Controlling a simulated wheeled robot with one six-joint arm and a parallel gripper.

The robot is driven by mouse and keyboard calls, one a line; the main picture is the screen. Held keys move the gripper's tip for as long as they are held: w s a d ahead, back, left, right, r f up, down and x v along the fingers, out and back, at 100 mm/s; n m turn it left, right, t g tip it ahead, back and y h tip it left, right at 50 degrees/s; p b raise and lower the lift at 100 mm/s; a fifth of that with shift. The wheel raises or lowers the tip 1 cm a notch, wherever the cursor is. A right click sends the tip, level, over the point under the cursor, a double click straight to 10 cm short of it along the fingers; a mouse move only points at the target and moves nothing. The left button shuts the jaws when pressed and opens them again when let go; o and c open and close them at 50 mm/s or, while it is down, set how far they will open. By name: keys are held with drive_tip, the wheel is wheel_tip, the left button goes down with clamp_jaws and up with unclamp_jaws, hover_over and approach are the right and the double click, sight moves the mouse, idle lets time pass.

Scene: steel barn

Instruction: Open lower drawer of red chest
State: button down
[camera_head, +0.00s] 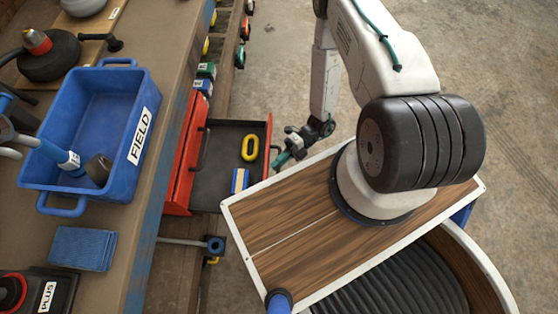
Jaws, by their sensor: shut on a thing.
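The red chest (184,165) stands under the right side of the bench. A closed red front with a dark handle (199,150) shows above an open drawer, the lower drawer (215,172). The lower drawer sticks out to the right, with a dark floor and red rim. My gripper (281,159) is at the outer front of this drawer, shut on what appears to be its handle, which is mostly hidden.
The bench (150,50) holds a blue crate (147,91) labelled FIELD, a blue ribbed block (82,249) and tools. Several small coloured items line the shelf beyond the chest. A grey bar with a dark end (215,246) juts out nearer me. Concrete floor is clear beyond my arm.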

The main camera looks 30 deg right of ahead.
drive_tip(key=c, duration=1.5)
unclamp_jaws()
drive_tip(key=shift+o, duration=0.2)
drive_tip(key=v, duration=0.7)
drive_tip(key=shift+d, duration=0.4)
